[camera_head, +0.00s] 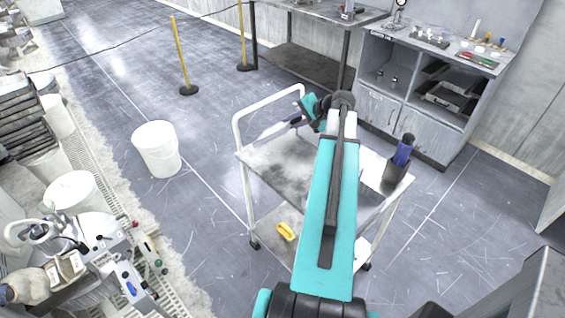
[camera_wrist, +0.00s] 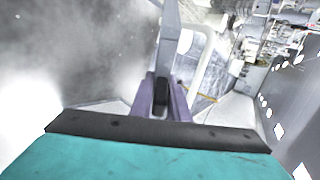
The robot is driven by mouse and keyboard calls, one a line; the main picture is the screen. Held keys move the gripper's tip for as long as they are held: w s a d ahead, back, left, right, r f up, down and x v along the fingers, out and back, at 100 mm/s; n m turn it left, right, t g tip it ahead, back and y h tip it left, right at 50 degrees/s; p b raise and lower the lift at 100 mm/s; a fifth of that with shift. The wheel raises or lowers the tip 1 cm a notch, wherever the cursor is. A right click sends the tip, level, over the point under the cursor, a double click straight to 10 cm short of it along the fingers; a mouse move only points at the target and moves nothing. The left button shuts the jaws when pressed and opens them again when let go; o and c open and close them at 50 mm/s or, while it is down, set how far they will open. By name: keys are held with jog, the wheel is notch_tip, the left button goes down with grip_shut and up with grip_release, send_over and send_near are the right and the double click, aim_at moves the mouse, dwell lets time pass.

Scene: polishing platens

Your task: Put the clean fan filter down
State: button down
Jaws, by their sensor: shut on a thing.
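My gripper (camera_head: 297,121) is over the far left part of the white cart (camera_head: 268,158). It is shut on a thin, pale flat thing, which I take to be the clean fan filter (camera_head: 272,131). The filter sticks out to the left of the jaws, near the cart's white handle, and appears raised above the cart top. In the wrist view, my gripper's purple fingers (camera_wrist: 162,100) close on the filter (camera_wrist: 170,40), seen nearly edge-on as a narrow grey strip. I cannot tell whether it touches the cart.
A dark holder (camera_head: 396,172) with a blue-handled tool stands at the cart's right edge. A yellow thing (camera_head: 286,231) lies on the lower shelf. A white bucket (camera_head: 156,149) stands left of the cart. A grey cabinet (camera_head: 420,95) stands behind. My arm hides the cart's middle.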

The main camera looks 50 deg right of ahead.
notch_tip(320, 180, down, 6)
jog(key=b, duration=0.3)
jog(key=shift+f, duration=0.2)
jog(key=c, duration=1.8)
grip_release()
jog(key=shift+c, duration=0.2)
jog(key=p+v, duration=0.2)
jog(key=v, duration=0.6)
jog(key=shift+r, duration=0.15)
jog(key=r+p, duration=0.1)
jog(key=r, duration=0.1)
jog(key=s+r+p, duration=0.1)
jog(key=r+p, duration=0.1)
jog(key=r, duration=0.1)
jog(key=s+r+p, duration=0.1)
jog(key=r, duration=0.1)
jog(key=shift+s+d+r+p, duration=0.15)
jog(key=shift+r+p, duration=0.25)
